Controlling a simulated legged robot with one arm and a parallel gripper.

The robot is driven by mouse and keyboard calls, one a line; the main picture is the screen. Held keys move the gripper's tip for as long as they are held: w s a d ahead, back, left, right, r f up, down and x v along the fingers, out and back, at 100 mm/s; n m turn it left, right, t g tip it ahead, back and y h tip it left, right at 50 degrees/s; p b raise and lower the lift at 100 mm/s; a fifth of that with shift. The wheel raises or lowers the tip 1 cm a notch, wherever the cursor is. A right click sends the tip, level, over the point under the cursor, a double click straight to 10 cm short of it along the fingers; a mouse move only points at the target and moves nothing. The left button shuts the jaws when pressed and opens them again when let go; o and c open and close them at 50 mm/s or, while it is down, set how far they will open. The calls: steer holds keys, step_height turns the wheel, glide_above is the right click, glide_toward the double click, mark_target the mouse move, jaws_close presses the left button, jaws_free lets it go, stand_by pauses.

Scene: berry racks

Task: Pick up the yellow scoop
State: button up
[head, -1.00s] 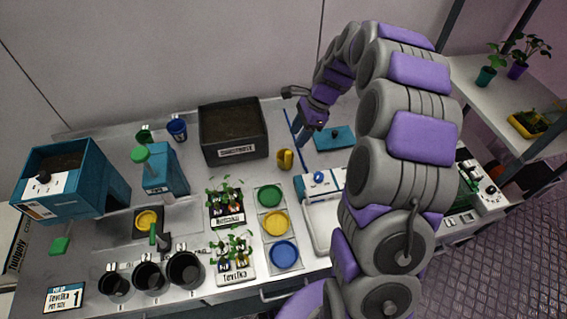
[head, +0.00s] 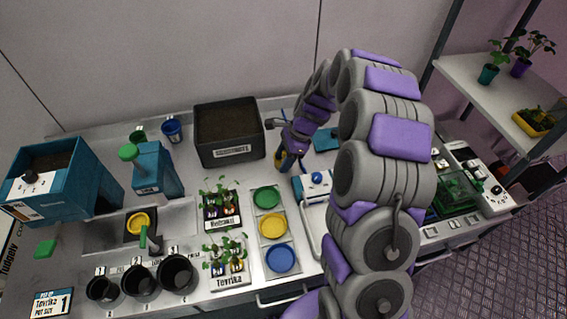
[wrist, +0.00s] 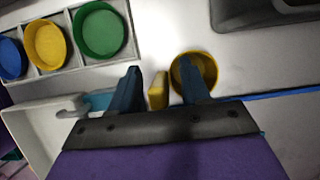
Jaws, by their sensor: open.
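The yellow scoop (wrist: 207,64) is on the grey worktop. In the wrist view its round cup is at and partly behind my right finger, and its flat yellow handle stands between my two fingers. My gripper (wrist: 160,68) is open, with a blue finger on each side of the handle. Gaps show between the handle and the fingers. In the head view my gripper (head: 283,160) is over the scoop (head: 279,157), hiding most of it. I cannot tell whether a finger touches the cup.
A dark soil box (head: 228,152) stands just left of my gripper. A tray of green, yellow and blue dishes (head: 273,241) lies nearer the front. A blue-and-white device (head: 315,183) and a teal pad (head: 327,140) are to the right. A blue rod (wrist: 285,94) lies close by.

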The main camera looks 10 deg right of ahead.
steer(key=shift+d, duration=0.1)
steer(key=shift+c, duration=0.5)
steer(key=shift+a, duration=0.25)
jaws_close()
steer(key=shift+d+r, duration=0.1)
steer(key=shift+r, duration=0.1)
